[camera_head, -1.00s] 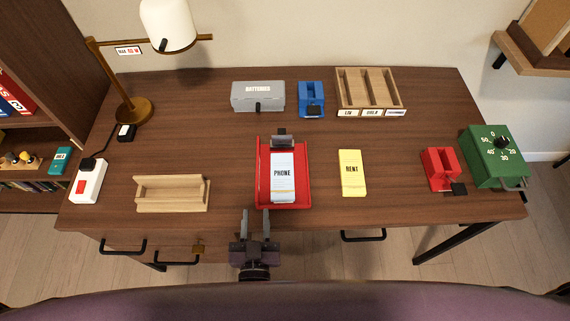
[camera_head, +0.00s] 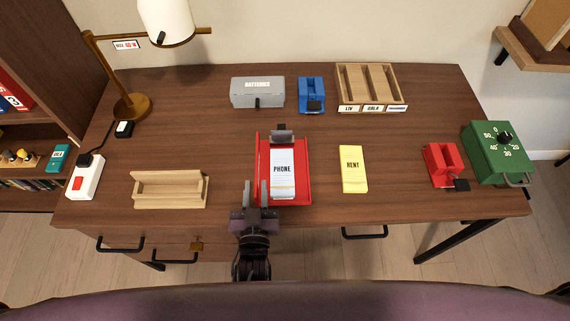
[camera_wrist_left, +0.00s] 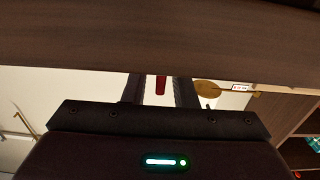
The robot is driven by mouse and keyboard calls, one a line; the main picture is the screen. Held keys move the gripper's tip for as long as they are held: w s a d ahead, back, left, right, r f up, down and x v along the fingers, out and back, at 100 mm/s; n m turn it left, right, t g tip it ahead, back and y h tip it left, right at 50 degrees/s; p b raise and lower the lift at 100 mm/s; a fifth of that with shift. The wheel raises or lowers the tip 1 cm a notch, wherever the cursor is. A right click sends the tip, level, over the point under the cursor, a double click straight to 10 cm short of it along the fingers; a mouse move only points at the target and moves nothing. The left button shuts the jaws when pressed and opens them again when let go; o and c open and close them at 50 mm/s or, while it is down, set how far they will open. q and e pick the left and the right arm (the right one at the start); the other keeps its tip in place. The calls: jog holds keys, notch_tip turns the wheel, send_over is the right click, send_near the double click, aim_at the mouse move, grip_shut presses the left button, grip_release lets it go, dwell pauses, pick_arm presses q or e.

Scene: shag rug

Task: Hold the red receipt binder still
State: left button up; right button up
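The red receipt binder (camera_head: 303,172) lies on the desk, with a raised left side wall, a dark clip at its far end and a white "PHONE" slip (camera_head: 283,165) on it. My left gripper (camera_head: 256,184) is at the binder's near left corner, one finger on each side of the left wall's near end. In the left wrist view, a narrow red piece of the binder (camera_wrist_left: 160,85) shows between the two fingers (camera_wrist_left: 160,90), with gaps on both sides. The gripper is open. My right gripper is not in view.
A yellow "RENT" slip (camera_head: 353,168) lies right of the binder, a wooden holder (camera_head: 170,202) left. Behind stand a grey batteries box (camera_head: 257,103), a blue punch (camera_head: 311,88) and a sorter tray (camera_head: 341,92). A red punch (camera_head: 437,172) and green timer (camera_head: 487,157) are right.

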pick_arm(q)
grip_shut()
jog(key=shift+o, duration=1.2)
grip_release()
jog(key=shift+c, duration=0.4)
grip_shut()
